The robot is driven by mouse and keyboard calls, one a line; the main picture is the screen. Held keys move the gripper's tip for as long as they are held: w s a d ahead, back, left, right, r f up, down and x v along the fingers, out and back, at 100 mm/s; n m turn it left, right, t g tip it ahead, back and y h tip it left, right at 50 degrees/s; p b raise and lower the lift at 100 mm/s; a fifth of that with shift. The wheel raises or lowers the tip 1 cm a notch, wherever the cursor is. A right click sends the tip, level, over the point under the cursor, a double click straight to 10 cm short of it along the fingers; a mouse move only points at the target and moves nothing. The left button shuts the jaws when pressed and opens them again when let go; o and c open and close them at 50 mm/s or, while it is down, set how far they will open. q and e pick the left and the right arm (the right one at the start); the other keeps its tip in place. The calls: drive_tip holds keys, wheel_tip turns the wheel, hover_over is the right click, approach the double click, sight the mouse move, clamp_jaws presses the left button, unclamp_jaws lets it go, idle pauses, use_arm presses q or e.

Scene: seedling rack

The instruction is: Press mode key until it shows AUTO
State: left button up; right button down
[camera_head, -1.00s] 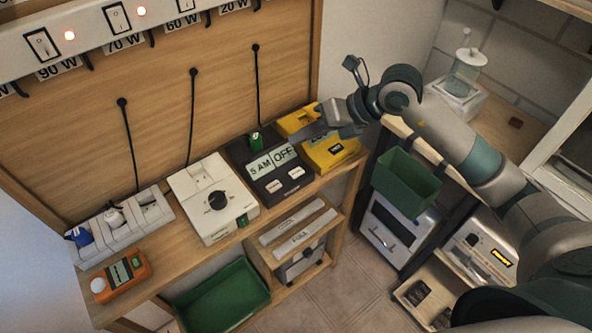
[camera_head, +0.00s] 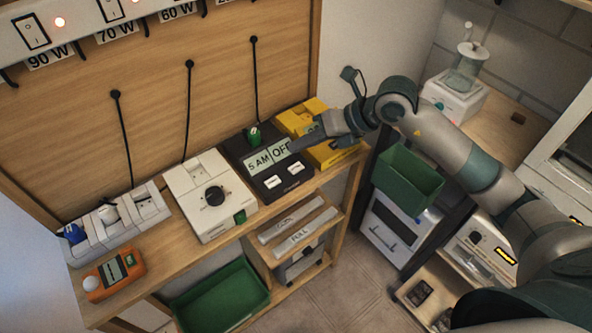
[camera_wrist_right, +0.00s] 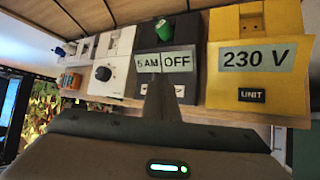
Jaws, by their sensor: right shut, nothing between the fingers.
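A black timer box (camera_head: 248,172) stands on the wooden shelf. Its display (camera_head: 269,157) reads "5 AM" and "OFF"; the display also shows in the right wrist view (camera_wrist_right: 166,61). Two small white keys, a left one (camera_head: 272,183) and a right one (camera_head: 295,168), sit below the display; their labels are too small to read. My right gripper (camera_head: 294,149) is shut and empty, its tip over the display's right end in the head view. In the right wrist view its fingers (camera_wrist_right: 158,95) point at the box's front and hide part of the key row. My left gripper is not in view.
A yellow box (camera_head: 330,153) stands right of the timer and reads "230 V" in the wrist view. A white box with a black dial (camera_head: 200,195) stands on its left. An orange device (camera_head: 113,275) and white sockets lie further left. A green bin (camera_head: 407,181) hangs at right.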

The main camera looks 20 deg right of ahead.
sight(301, 169)
drive_tip(key=shift+f+b, duration=1.3)
drive_tip(key=shift+f, duration=0.85)
idle(0.4)
drive_tip(key=shift+f+b, duration=0.4)
drive_tip(key=shift+b, duration=0.05)
drive_tip(key=shift+f+b, duration=0.3)
drive_tip(key=shift+f, duration=0.05)
idle(0.7)
drive_tip(key=shift+r, duration=0.2)
drive_tip(key=shift+r+p, duration=0.45)
drive_tip(key=shift+r, duration=0.15)
drive_tip(key=shift+r, duration=0.15)
